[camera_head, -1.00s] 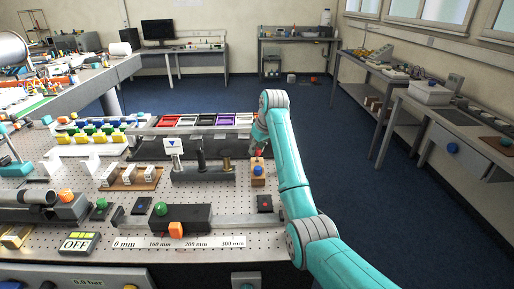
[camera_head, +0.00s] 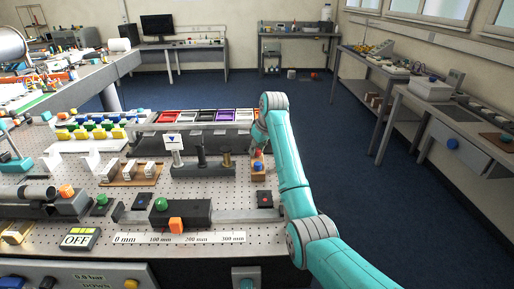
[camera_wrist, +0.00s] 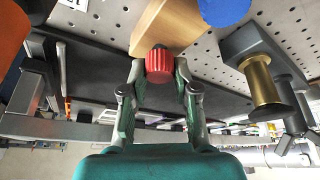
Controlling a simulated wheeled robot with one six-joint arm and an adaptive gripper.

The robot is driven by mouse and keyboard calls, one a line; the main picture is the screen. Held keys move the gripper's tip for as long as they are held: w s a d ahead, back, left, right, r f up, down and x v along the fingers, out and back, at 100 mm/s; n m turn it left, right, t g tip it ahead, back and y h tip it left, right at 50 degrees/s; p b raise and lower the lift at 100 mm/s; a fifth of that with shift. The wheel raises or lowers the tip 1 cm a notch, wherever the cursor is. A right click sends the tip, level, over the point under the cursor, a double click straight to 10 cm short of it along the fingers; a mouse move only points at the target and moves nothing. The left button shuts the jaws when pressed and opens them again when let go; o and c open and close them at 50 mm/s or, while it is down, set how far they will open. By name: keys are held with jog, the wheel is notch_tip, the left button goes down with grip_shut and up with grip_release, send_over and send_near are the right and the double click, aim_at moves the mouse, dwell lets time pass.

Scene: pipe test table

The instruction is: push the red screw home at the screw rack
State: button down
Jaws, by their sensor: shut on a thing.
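The red screw (camera_wrist: 159,65) shows in the wrist view as a ribbed red head between the fingertips of my gripper (camera_wrist: 158,75). My gripper is shut on it. The screw head is against or just in front of the wooden block (camera_wrist: 166,27), which is the screw rack; its shaft is hidden, so I cannot tell how deep it sits. A blue screw head (camera_wrist: 224,8) is beside it on the same block. In the head view the rack (camera_head: 258,178) stands right of the table's middle, with the blue head (camera_head: 258,167) in front and the red screw (camera_head: 258,152) behind it, partly covered by my arm.
A dark stand with brass and black posts (camera_head: 203,170) is just left of the rack; its brass post (camera_wrist: 262,82) is close in the wrist view. Colored bins (camera_head: 205,117) lie behind. A dark pad with a red dot (camera_head: 264,199) lies in front.

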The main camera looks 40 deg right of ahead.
jog(key=shift+f, duration=0.45)
jog(key=c, duration=0.8)
grip_release()
jog(key=shift+r, duration=0.1)
jog(key=v, duration=0.7)
jog(key=shift+s+r, duration=0.1)
jog(key=shift+r, duration=0.1)
